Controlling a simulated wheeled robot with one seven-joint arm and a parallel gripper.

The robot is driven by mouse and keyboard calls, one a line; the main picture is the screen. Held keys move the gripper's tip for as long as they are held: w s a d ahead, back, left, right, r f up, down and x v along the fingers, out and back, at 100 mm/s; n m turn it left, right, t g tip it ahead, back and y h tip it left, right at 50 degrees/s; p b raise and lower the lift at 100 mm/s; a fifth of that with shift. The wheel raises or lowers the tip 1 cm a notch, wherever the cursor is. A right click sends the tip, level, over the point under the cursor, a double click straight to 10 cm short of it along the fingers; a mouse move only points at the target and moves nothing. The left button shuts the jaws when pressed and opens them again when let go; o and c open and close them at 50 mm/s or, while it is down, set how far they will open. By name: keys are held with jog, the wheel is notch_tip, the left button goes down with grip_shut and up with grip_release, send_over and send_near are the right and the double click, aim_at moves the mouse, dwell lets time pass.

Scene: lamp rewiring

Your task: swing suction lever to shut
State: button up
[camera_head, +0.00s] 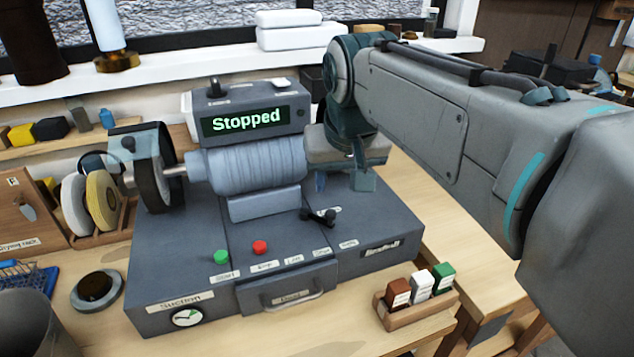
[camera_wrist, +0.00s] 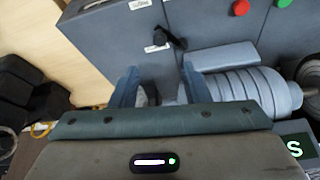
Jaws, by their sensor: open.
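A small black lever (camera_head: 319,216) sits on the grey machine's top (camera_head: 375,215), right of the red button. It looks like the suction lever, but its nearby label is too small to read for sure. In the wrist view the lever (camera_wrist: 170,38) lies beyond my fingertips, beside a small white label (camera_wrist: 157,48). My gripper (camera_head: 342,183) is open and empty, its fingers pointing down behind the lever and right of the ribbed motor housing. The wrist view shows both blue-grey fingers (camera_wrist: 160,82) apart, with the lever not between them.
The motor housing (camera_head: 258,165) stands close left of my gripper, under a display (camera_head: 247,121) reading "Stopped". A green button (camera_head: 221,257) and a red button (camera_head: 260,247) lie at the front. A "Suction" gauge (camera_head: 187,318) is on the front face. A small rack (camera_head: 418,310) holds colored blocks.

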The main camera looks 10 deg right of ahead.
aim_at(331, 212)
jog(key=x, duration=1)
jog(key=shift+f, duration=0.3)
jog(key=shift+d, duration=0.1)
grip_shut()
